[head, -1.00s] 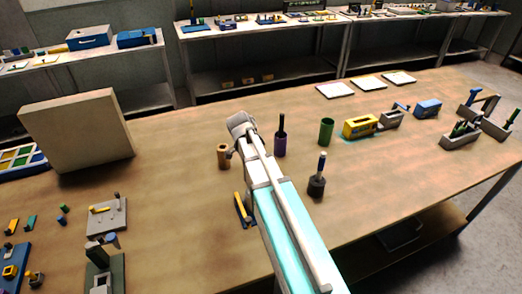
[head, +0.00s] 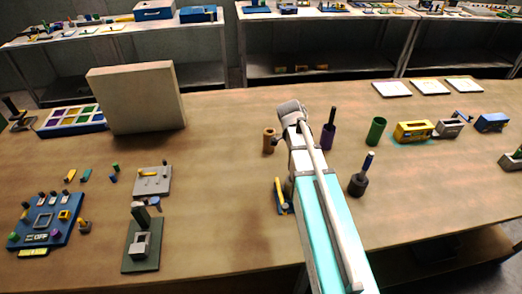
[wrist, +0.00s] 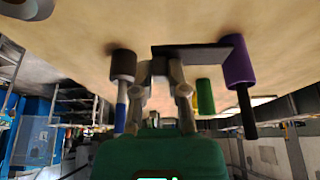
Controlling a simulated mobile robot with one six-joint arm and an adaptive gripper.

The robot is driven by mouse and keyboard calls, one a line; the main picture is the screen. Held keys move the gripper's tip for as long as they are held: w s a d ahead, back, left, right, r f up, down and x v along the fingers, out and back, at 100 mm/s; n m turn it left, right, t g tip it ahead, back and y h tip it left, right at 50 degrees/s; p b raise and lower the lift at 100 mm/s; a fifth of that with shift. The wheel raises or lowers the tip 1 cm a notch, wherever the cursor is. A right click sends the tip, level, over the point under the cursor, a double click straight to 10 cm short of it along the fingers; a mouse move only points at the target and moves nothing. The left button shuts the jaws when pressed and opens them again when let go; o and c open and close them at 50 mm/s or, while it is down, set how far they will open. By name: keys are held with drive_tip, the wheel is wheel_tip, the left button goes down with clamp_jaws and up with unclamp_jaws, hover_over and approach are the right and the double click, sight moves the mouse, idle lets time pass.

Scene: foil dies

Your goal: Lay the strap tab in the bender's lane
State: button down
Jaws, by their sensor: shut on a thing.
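In the wrist view, which is upside down, my gripper (wrist: 168,70) is shut on a dark flat bar, apparently the strap tab (wrist: 208,53). The bar sticks out to the right of the fingertips, towards the purple cup (wrist: 240,62). In the head view my own arm hides the gripper and the bar. I cannot tell for certain which thing is the bender; a grey block on a dark green base (head: 129,262) and a grey plate with a yellow bar (head: 144,190) stand at the front left.
Close to my arm stand a brown cup (head: 269,142), the purple cup (head: 328,140), a green cup (head: 376,132) and a dark holder with a blue-topped rod (head: 357,187). A large beige box (head: 137,100) stands at the back left. The table's middle left is mostly clear.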

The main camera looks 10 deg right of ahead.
wheel_tip(320, 180, up, 9)
drive_tip(key=p, duration=0.8)
drive_tip(key=shift+p, duration=0.35)
drive_tip(key=shift+f, duration=0.1)
drive_tip(key=shift+s, duration=0.1)
